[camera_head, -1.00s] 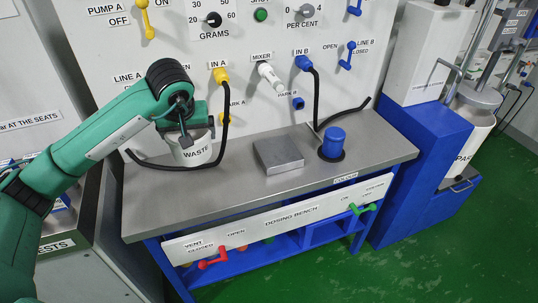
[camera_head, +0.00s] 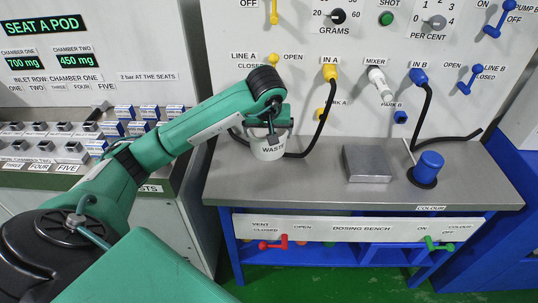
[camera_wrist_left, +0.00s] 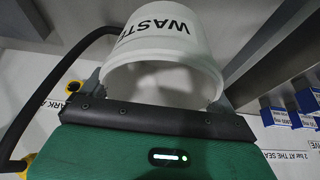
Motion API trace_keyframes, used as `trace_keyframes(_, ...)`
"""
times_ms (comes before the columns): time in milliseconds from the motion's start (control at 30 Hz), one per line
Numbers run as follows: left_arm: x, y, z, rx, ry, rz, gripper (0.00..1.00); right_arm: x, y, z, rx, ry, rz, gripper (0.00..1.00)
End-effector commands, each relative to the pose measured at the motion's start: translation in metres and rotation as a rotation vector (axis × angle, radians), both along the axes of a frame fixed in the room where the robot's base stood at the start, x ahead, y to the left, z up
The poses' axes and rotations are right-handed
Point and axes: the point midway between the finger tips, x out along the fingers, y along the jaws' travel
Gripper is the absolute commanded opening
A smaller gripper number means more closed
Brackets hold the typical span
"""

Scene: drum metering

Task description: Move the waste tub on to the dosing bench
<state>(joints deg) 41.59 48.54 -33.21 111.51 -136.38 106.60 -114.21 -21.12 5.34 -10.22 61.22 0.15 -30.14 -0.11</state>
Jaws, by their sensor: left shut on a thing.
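The waste tub (camera_head: 269,150) is a small white tub marked WASTE, upright at the back left of the dosing bench in the head view. My left gripper (camera_head: 268,131) is shut on it at the rim. The left wrist view shows the tub (camera_wrist_left: 165,45) close up between the fingers. The dosing bench (camera_head: 300,185) has a grey metal top on a blue frame. The tub is over the left part of this top; I cannot tell whether its base touches it. My right gripper is not in view.
A grey block (camera_head: 367,163) and a blue-capped container (camera_head: 428,166) stand farther right on the bench. A black hose (camera_head: 318,135) from IN A curves down behind the tub. Racks of labelled seats and boxes (camera_head: 70,140) stand left. The bench's front left is clear.

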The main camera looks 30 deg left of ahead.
Motion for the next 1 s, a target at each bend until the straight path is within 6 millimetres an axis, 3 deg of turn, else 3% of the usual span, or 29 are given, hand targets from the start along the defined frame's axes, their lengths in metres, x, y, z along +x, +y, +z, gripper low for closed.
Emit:
trace_keyframes(100, -0.001, -0.001, -0.025, -0.002, 0.003, 0.000, 0.67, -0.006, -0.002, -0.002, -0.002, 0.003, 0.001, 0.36)
trace_keyframes(300, 0.000, -0.001, -0.053, -0.002, 0.000, 0.001, 0.67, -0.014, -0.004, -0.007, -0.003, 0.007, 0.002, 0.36)
trace_keyframes(467, 0.000, 0.000, -0.061, -0.001, -0.002, 0.001, 0.67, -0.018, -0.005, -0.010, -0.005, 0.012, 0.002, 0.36)
trace_keyframes(733, 0.000, 0.000, -0.093, -0.002, 0.000, 0.001, 0.67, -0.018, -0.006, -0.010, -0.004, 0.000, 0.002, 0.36)
trace_keyframes(1000, 0.000, 0.000, -0.096, 0.000, -0.001, 0.000, 0.67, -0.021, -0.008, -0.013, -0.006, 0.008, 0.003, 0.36)
